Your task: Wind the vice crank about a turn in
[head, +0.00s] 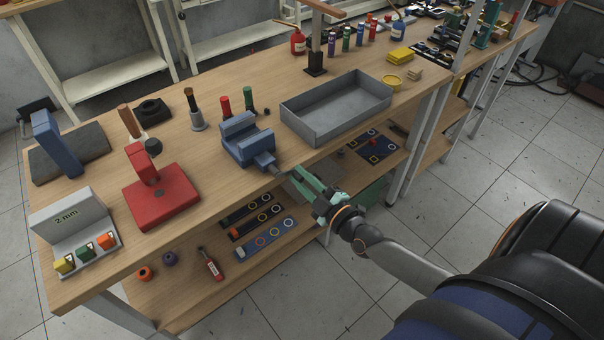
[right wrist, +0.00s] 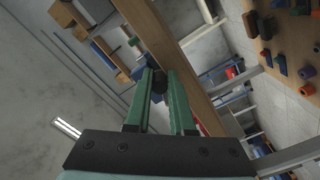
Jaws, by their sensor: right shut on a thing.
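The blue vice (head: 245,141) stands at the front edge of the wooden workbench, its screw end facing out over the edge. My right gripper (head: 297,178) is just off that edge, its green fingers at the vice's crank (head: 275,169). In the right wrist view, the fingers (right wrist: 160,78) are closed on a small dark knob (right wrist: 159,84), the crank's handle. The crank's arm is mostly hidden by the fingers and its angle cannot be told. My left gripper is not in view.
A grey metal tray (head: 336,110) is right of the vice. A red press-like stand (head: 160,195) and a sign block (head: 72,230) are to the left. The lower shelf (head: 190,290) runs below the bench edge. Open floor lies in front.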

